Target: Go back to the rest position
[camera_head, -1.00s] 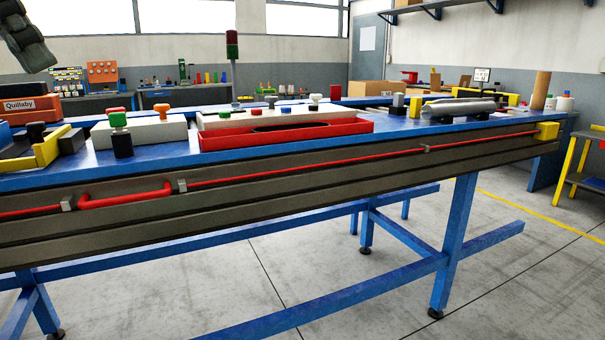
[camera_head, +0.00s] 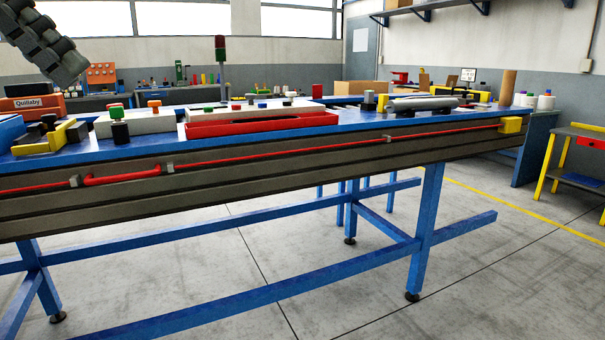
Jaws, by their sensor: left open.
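My dark grey left gripper (camera_head: 66,64) reaches in at the top left corner, raised in the air. It is clear of the blue workbench (camera_head: 370,125) in the picture and holds nothing that I can see. The details of its fingers are hard to make out. My right gripper is not in view.
On the bench are a red tray (camera_head: 262,126), an orange Quillaby box (camera_head: 32,104), a yellow bracket (camera_head: 45,141), a silver cylinder (camera_head: 423,103) and a brown tube (camera_head: 507,88). A yellow-legged side table (camera_head: 585,131) stands at the right. The floor in front is open.

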